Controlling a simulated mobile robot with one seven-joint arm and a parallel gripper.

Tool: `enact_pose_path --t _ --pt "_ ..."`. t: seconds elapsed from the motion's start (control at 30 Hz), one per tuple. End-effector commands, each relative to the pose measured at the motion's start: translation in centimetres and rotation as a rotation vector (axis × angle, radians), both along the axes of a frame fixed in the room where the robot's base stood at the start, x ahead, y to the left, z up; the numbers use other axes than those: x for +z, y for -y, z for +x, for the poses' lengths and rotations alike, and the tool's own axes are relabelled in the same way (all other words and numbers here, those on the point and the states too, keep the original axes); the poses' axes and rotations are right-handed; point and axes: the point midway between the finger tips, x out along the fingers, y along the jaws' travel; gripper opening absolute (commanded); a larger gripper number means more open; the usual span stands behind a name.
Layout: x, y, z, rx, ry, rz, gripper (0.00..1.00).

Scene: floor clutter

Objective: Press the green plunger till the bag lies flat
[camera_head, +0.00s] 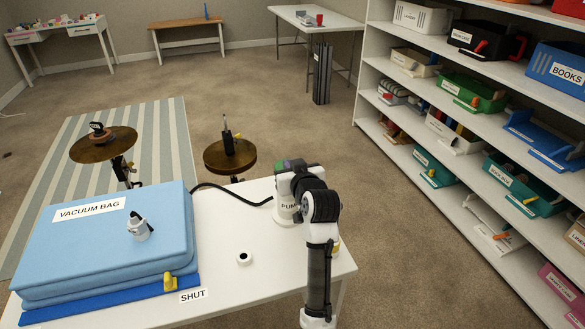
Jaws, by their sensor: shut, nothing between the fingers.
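The light blue vacuum bag (105,245) lies on the white table at left, still thick and puffed up. A white and dark fitting (138,228) stands on its top. A black hose (235,197) runs from the bag's far side to the white pump (287,213). Only a bit of the green plunger (279,165) shows at the pump's top. My gripper (292,176) is over the pump and is shut; its fingertips are mostly hidden by my wrist. I cannot tell whether it touches the plunger. A yellow lever (170,283) is at the bag's front edge, beside a "SHUT" label (193,295).
A small white ring with a dark centre (244,258) lies on the bare middle of the white table (225,285). Two round brown stands (230,160) are behind the table. Shelves with bins (480,120) fill the right side. Carpet is open between.

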Motion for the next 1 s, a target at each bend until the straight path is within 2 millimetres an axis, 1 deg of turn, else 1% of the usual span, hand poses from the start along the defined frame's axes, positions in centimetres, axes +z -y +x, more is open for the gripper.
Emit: enact_pose_path --t 0.03,0.07,0.2,0.3,0.43,0.5,0.63,1.0 --pt "0.9 0.1 -0.3 -0.001 0.002 0.000 0.00" --pt "0.5 0.4 -1.2 -0.002 0.004 0.002 0.00" --pt "1.3 1.5 -4.4 -0.003 0.004 0.001 0.00" --pt "1.9 2.0 -6.2 -0.003 0.004 0.001 0.00" --pt "2.5 2.6 -8.0 -0.002 0.004 0.001 0.00" --pt "2.6 2.8 -8.5 -0.002 0.002 -0.001 0.00" --pt "2.8 3.0 -9.1 -0.001 0.002 -0.001 0.00" --pt "2.9 3.0 -9.1 -0.001 0.002 0.000 0.00"
